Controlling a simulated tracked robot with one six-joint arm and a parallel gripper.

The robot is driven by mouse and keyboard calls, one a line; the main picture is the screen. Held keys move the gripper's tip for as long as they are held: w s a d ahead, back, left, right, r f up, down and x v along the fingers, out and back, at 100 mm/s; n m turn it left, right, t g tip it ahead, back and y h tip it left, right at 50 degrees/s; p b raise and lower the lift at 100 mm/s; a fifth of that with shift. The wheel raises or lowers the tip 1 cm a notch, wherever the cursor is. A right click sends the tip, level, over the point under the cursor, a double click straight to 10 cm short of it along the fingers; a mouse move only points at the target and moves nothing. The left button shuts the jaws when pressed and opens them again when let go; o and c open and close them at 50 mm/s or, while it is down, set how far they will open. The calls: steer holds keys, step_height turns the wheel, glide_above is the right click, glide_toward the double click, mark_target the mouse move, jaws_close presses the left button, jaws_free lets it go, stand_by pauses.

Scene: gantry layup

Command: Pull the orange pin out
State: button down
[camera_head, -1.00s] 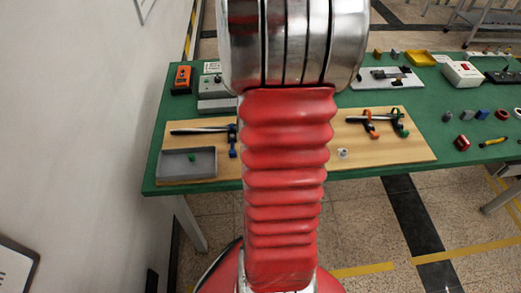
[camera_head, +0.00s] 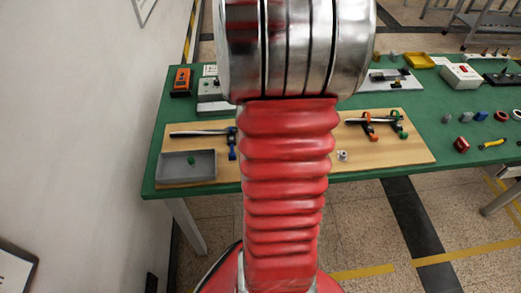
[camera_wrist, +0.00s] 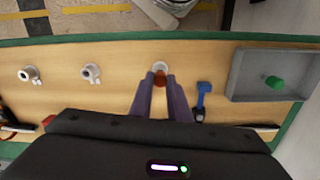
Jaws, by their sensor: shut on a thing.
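My gripper (camera_wrist: 160,82) points at the board in the wrist view, its two dark fingers shut on the orange pin (camera_wrist: 160,79). The pin's orange-brown end shows between the fingertips. A pale round holder (camera_wrist: 160,65) shows right behind the pin; I cannot tell whether the pin is still seated in it. Two similar pale holders (camera_wrist: 29,74) and (camera_wrist: 91,72) stand to the left on the wooden board (camera_wrist: 120,55). In the head view my arm hides the gripper and pin.
A grey tray (camera_wrist: 238,75) with a green piece (camera_wrist: 275,83) lies right of the gripper. A blue clamp (camera_wrist: 202,100) stands between them. In the head view, orange (camera_head: 369,125) and green (camera_head: 398,126) clamps stand at the board's right part. A wall borders the left.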

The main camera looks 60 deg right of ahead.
steer(key=shift+r, duration=1.05)
stand_by(0.6)
steer(key=shift+r, duration=1.6)
steer(key=shift+w, duration=0.15)
